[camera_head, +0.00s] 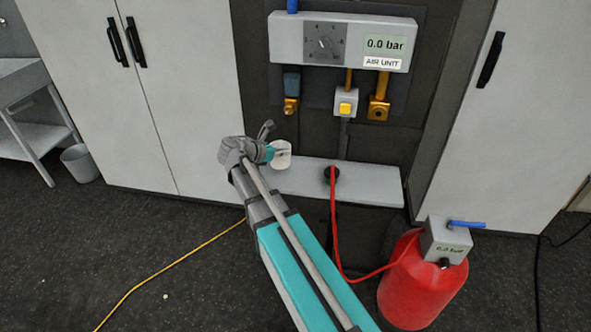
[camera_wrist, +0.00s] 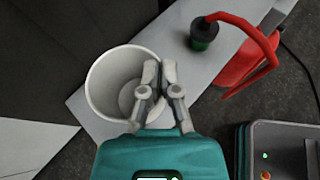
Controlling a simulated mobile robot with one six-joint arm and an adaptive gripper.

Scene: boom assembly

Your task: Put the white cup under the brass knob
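The white cup (camera_head: 282,151) is at the left end of the grey shelf (camera_head: 360,186), below the left brass knob (camera_head: 291,106) of the air unit. In the wrist view the cup (camera_wrist: 105,85) is upright, with its open top and empty inside showing. My gripper (camera_wrist: 159,72) is at the cup's right rim, one finger over the inside and one outside, closed on the wall. In the head view my gripper (camera_head: 269,151) is partly hidden by my arm. I cannot tell whether the cup's base touches the shelf.
A second brass fitting (camera_head: 379,109) and a yellow button (camera_head: 345,108) hang to the right. A red hose (camera_head: 334,230) runs from a black plug on the shelf to a red tank (camera_head: 418,290). The shelf's right part is clear. White cabinets stand on both sides.

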